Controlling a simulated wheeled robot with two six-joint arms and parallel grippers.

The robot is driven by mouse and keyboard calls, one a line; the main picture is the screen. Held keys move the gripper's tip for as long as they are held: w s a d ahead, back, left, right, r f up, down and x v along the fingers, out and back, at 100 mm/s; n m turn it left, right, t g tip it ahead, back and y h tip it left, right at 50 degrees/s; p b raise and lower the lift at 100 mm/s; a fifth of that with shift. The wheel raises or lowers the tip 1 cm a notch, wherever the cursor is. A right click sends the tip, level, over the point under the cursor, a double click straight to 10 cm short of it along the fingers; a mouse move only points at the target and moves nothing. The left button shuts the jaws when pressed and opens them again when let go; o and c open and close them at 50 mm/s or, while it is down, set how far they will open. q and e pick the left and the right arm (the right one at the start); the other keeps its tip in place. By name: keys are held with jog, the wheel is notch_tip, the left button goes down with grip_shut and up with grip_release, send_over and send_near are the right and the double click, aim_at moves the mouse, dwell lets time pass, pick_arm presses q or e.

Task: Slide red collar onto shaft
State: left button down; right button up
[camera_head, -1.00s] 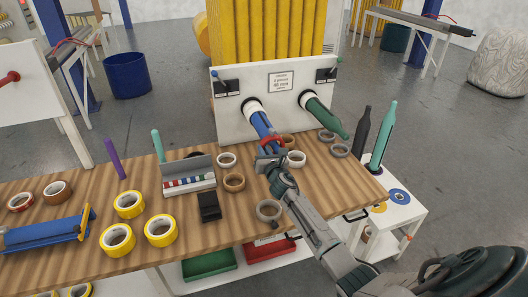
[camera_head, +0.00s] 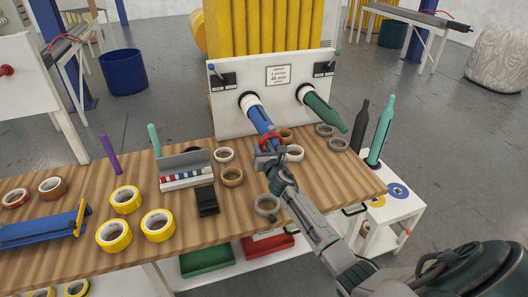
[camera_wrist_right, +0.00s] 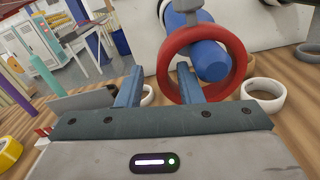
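The red collar (camera_head: 272,139) is at the lower free end of the blue shaft (camera_head: 257,116), which slants down from the white panel. In the right wrist view the collar (camera_wrist_right: 240,62) is a ring, with the blue shaft end (camera_wrist_right: 210,62) showing through its opening. How far it sits along the shaft I cannot tell. My right gripper (camera_wrist_right: 160,82) has its fingers apart, one on each side of the collar's left wall, with a gap beside the left finger. It also shows in the head view (camera_head: 266,152). My left gripper is not in view.
A green shaft (camera_head: 322,107) stands out of the same white panel (camera_head: 277,76) to the right. Several tape rolls, such as a brown one (camera_head: 232,177), lie on the wooden table (camera_head: 245,217) below. A small rack (camera_head: 184,183) stands left of my right arm.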

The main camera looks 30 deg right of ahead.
jog(key=v, duration=1)
jog(key=shift+s, duration=0.4)
